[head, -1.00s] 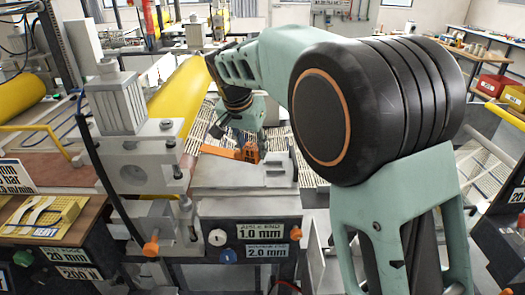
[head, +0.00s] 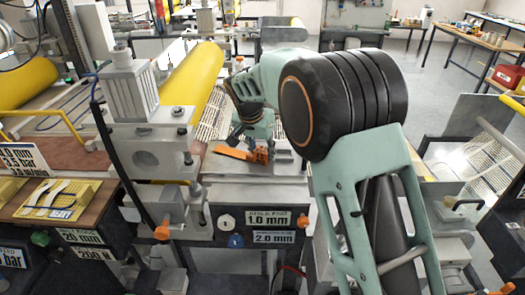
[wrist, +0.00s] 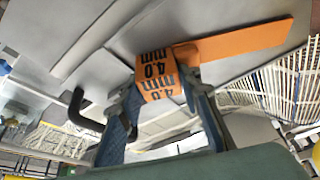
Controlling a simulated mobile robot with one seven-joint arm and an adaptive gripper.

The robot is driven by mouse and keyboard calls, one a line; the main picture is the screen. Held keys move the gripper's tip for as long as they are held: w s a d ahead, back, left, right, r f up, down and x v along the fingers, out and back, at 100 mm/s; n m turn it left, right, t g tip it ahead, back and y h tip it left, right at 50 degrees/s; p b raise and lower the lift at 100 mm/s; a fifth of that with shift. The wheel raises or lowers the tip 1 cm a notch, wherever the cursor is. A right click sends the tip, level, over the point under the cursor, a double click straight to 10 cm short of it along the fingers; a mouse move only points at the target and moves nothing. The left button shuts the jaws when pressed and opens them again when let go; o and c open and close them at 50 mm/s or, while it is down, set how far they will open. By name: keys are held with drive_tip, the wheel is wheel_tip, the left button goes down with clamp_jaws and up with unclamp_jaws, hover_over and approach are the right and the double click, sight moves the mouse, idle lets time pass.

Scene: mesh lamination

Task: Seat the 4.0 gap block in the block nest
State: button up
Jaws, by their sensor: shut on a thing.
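The orange 4.0 mm gap block (wrist: 158,75) is between the two fingers of my gripper (wrist: 168,98) in the wrist view, with its "4.0 mm" faces showing. A flat orange strip (wrist: 240,42) extends from the block to the right. In the head view the block (head: 262,155) and its strip (head: 232,152) show over the grey machine top (head: 225,167), below my gripper (head: 251,143). My gripper is shut on the block. I cannot tell whether the block touches the grey surface. I cannot clearly make out the block nest.
A yellow roller (head: 192,82) and a grey press column (head: 131,92) stand left of the block. Label plates reading 1.0 mm (head: 268,220) and 2.0 mm (head: 274,237) are on the machine front. A dark bent bar (wrist: 82,110) is close to the fingers in the wrist view.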

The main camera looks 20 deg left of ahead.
drive_tip(key=shift+f, duration=0.2)
drive_tip(key=o, duration=1.2)
drive_tip(key=shift+r, duration=0.1)
drive_tip(key=shift+s+a+r, duration=0.1)
drive_tip(key=shift+r, duration=0.3)
drive_tip(key=b+v, duration=0.1)
drive_tip(key=v, duration=1)
drive_tip(key=shift+s+r, duration=0.15)
drive_tip(key=shift+r, duration=0.05)
